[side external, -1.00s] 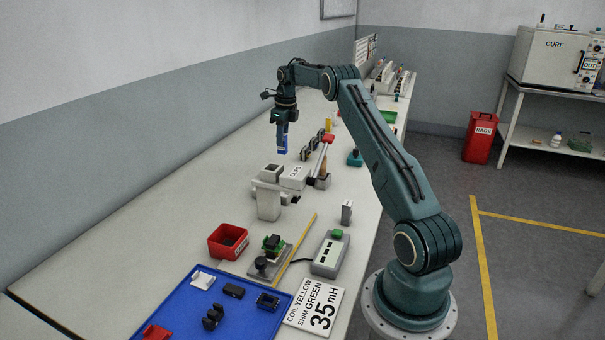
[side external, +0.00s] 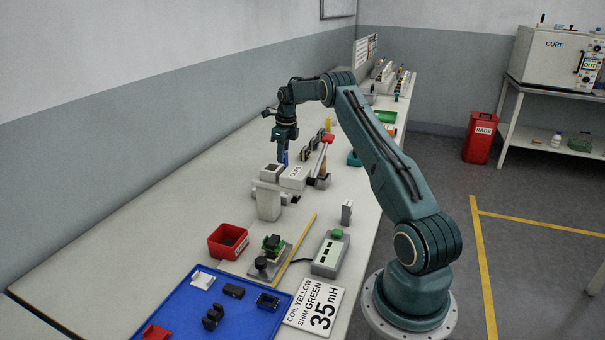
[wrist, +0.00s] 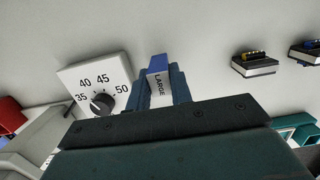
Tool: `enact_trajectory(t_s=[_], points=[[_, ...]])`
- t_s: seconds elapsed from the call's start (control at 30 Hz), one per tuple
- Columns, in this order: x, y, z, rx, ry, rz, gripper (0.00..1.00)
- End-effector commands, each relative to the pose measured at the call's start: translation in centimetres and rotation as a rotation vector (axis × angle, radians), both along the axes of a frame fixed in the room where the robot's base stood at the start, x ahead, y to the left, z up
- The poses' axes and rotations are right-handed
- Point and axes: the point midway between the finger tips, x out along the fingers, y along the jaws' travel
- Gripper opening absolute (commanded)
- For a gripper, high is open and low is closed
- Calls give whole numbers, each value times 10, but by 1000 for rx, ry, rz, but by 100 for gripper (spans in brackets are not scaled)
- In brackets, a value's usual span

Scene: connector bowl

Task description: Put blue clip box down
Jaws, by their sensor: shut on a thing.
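The blue clip box (wrist: 159,65) is in the wrist view, between my fingers, with a white label reading "LARGE" facing the camera. My gripper (wrist: 162,85) is shut on it. In the side view my gripper (side external: 284,150) points down behind the grey device marked "CLIPS" (side external: 294,177). Only a small blue part of the clip box (side external: 285,157) shows there, low near the table. The device hides its lower end, so I cannot tell whether it touches the table.
A dial box (wrist: 97,88) numbered 35 to 50 stands left of the clip box in the wrist view. A red-headed lever (side external: 327,139) rises beside the CLIPS device. The table's left part (side external: 170,190) is clear.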

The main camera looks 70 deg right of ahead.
Motion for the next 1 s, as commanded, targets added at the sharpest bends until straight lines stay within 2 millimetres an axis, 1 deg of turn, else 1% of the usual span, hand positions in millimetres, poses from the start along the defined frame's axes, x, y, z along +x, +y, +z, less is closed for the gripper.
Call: enact_trajectory(t_s=[0.03, 0.17, 0.63, 0.67, 0.73, 0.77, 1.0], points=[[0, 1, -7, 2, 1, 0, 0], [0, 1, -16, 1, 1, 0, 0], [0, 0, -21, 0, 0, 0, 0], [0, 0, -21, 0, 0, 0, 27], [0, 0, -20, 0, 0, 0, 41], [0, 0, -20, 0, 0, 0, 43], [0, 0, -20, 0, 0, 0, 43]])
